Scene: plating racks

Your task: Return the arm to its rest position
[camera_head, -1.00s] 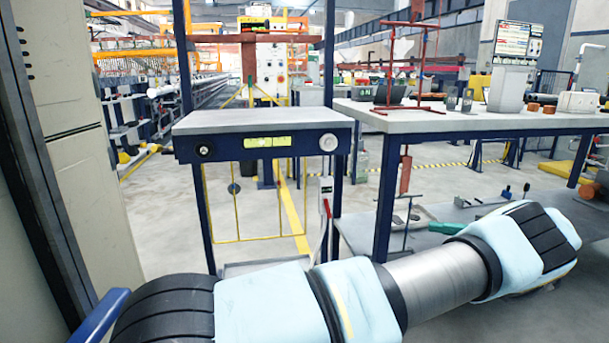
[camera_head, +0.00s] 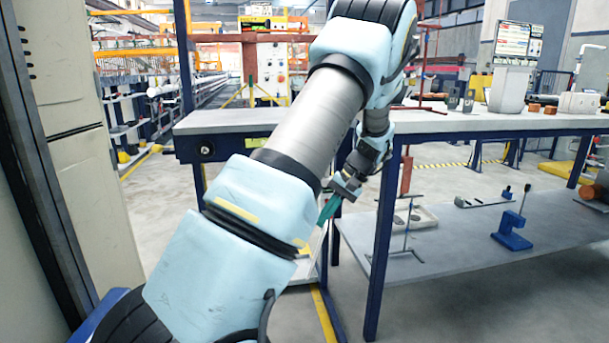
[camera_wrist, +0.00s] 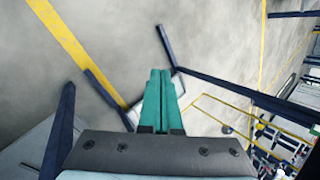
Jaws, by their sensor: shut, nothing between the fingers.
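My gripper (camera_head: 328,211) hangs below my raised, bent arm in the head view, in front of the small table. Its green fingers point down and to the left. In the wrist view the green fingers of my gripper (camera_wrist: 159,85) lie side by side, shut, with nothing between them. Below them the wrist view shows the grey floor (camera_wrist: 200,40) and dark table legs.
A long workbench (camera_head: 470,125) stands at the right, with a lower shelf (camera_head: 450,240) holding a blue tool (camera_head: 513,232) and other items. A tall cabinet (camera_head: 75,150) stands close at the left. A yellow floor line (camera_wrist: 75,45) crosses the wrist view.

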